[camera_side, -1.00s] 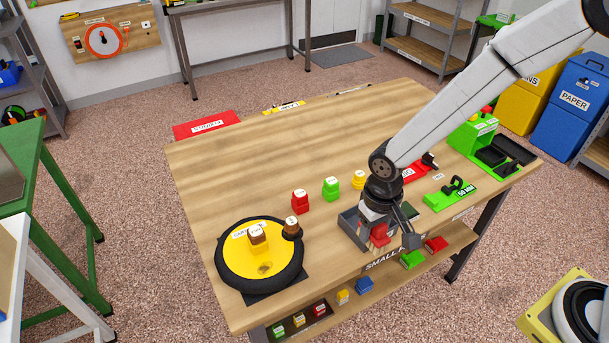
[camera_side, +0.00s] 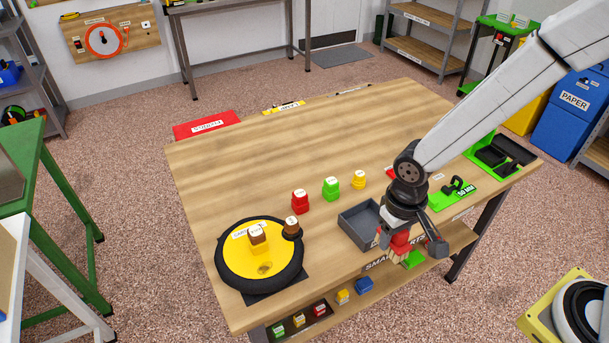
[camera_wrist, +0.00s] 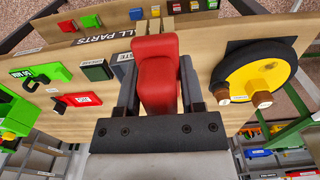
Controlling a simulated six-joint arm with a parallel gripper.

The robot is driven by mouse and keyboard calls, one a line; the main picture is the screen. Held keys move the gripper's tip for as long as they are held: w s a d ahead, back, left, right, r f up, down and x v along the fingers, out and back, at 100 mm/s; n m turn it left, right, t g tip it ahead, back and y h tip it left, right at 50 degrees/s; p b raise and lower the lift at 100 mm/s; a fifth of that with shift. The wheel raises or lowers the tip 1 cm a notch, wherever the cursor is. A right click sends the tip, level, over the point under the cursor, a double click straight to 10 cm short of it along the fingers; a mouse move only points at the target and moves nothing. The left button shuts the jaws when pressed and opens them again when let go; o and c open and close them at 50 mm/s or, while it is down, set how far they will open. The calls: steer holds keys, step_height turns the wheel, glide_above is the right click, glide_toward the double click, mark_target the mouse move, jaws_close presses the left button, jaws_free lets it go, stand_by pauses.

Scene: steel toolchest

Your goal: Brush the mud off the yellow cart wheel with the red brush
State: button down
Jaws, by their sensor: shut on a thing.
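The yellow cart wheel (camera_side: 242,262) with its black tyre lies flat on a dark base at the table's front left. One brown mud lump (camera_side: 257,239) sits on its yellow face and another (camera_side: 292,228) on the tyre's right side. The wheel (camera_wrist: 248,72) and both lumps also show at the right of the wrist view. My gripper (camera_side: 398,236) is shut on the red brush (camera_wrist: 157,75), right of the wheel beyond the grey tray, near the table's front edge. The brush's tan bristles (camera_side: 396,257) point down in the side view. Their height above the table is unclear.
A grey open tray (camera_side: 349,232) stands between wheel and gripper. Red (camera_side: 300,203), green (camera_side: 331,189) and yellow (camera_side: 359,180) pieces stand in a row behind. A green holder (camera_side: 450,195) is to the right. The table's back left is clear.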

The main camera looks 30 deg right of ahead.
steer(key=c, duration=0.8)
jaws_free()
steer(key=c, duration=0.5)
steer(key=w+a, duration=0.4)
steer(key=a, duration=0.4)
steer(key=w+a, duration=0.4)
steer(key=a, duration=0.4)
steer(key=w+a, duration=0.5)
steer(key=a, duration=0.4)
steer(key=shift+f, duration=0.35)
